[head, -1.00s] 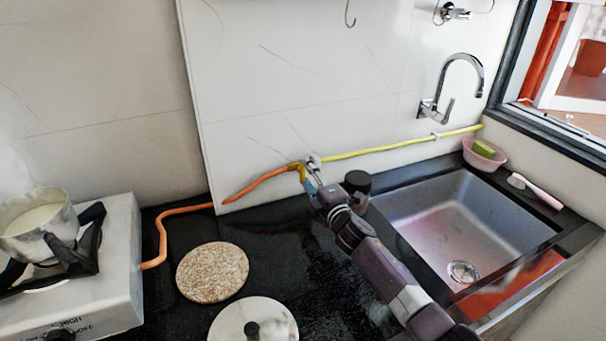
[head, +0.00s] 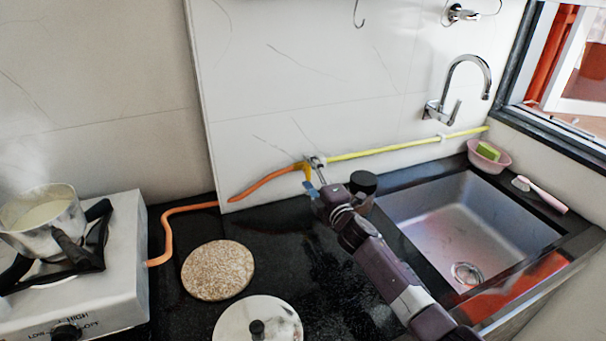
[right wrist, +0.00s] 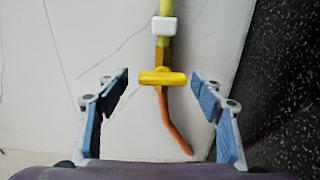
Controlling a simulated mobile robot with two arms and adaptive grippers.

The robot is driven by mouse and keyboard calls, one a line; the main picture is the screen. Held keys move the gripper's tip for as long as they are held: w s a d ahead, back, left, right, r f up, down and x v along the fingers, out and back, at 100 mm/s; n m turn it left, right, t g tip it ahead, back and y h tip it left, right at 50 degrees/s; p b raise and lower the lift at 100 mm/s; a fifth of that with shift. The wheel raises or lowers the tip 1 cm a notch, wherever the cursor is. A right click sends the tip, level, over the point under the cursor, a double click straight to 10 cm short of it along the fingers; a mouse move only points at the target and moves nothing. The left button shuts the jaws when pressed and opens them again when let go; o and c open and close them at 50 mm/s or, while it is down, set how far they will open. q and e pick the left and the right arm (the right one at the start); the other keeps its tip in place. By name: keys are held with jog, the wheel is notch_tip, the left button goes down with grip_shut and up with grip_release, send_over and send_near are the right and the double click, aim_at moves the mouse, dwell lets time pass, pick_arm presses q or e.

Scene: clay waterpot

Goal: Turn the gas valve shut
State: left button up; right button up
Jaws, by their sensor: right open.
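The yellow gas valve (head: 307,168) sits on the wall, where the yellow pipe (head: 385,148) meets the orange hose (head: 265,182). In the right wrist view its yellow handle (right wrist: 162,77) lies crosswise to the pipe. My right gripper (head: 314,177) is at the valve. In the right wrist view the right gripper (right wrist: 160,73) is open, with one finger on each side of the handle and a visible gap to both. My left gripper is not in view.
A black-lidded jar (head: 363,184) stands close beside my right gripper. The sink (head: 465,225) is to the right. A cork mat (head: 218,270) and a pot lid (head: 258,322) lie on the counter. The stove (head: 120,270) with a milk pot (head: 45,220) is at the left.

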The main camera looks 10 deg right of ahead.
jog(key=shift+s+d, duration=0.1)
jog(key=shift+d, duration=0.05)
jog(key=s+d, duration=0.1)
jog(key=s, duration=1)
jog(key=shift+s+d, duration=0.3)
jog(key=shift+d, duration=0.05)
jog(key=shift+r, duration=0.15)
